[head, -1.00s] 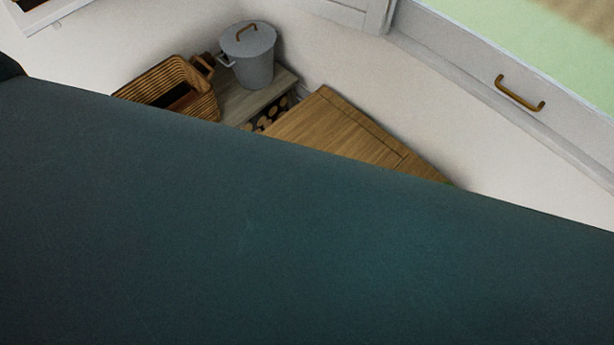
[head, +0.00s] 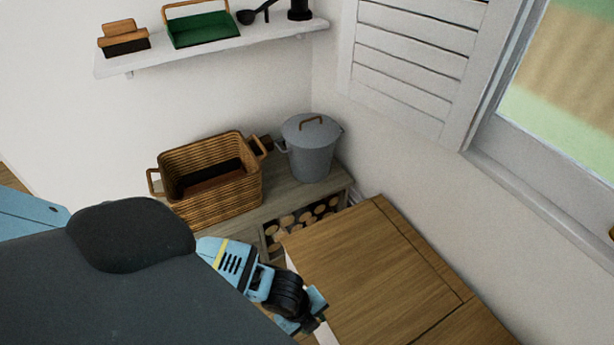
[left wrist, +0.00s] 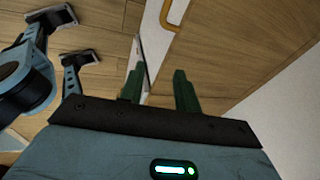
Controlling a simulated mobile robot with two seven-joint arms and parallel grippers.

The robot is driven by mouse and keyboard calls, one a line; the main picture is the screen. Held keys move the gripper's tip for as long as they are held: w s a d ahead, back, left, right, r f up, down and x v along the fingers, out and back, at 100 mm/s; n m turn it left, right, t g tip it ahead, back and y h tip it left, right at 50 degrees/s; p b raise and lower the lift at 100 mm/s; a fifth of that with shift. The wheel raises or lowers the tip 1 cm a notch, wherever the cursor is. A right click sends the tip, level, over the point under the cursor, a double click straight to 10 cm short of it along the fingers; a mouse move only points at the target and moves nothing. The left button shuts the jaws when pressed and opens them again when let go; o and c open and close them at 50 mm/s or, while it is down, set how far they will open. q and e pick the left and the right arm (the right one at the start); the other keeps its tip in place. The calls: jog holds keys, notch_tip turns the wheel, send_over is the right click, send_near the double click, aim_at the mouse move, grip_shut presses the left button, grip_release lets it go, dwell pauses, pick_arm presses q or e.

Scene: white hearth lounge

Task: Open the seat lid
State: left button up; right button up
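The wooden seat lid (head: 385,265) lies at the lower right of the head view and looks flat and closed. A pale strip shows along its near left edge. My left gripper (head: 312,318) is at that edge, partly hidden by my arm. In the left wrist view the left gripper's two green fingers (left wrist: 160,90) are apart, with nothing seen held between them. The lid (left wrist: 225,45) lies behind and right of them, its edge running between the fingers in the picture. My right gripper is not seen.
Beyond the seat, a low bench (head: 255,212) with logs beneath holds a wicker basket (head: 215,205) and a grey lidded bucket (head: 311,150). A white shelf (head: 215,50) hangs above. A shuttered window (head: 410,55) is at right. Wooden floor (left wrist: 105,25) shows beside the seat.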

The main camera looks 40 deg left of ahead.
pick_arm(q)
jog(key=w+a+f+m+y+b, duration=0.1)
jog(key=w+a+y, duration=0.15)
jog(key=a, duration=0.45)
jog(key=shift+h, duration=0.25)
jog(key=shift+d+b+x, duration=0.1)
jog(key=shift+b+x, duration=0.5)
jog(key=shift+x, duration=1.35)
jog(key=shift+d+b+x, duration=0.15)
jog(key=shift+b+x, duration=0.4)
jog(key=shift+x, duration=1.45)
jog(key=shift+s, duration=0.1)
grip_shut()
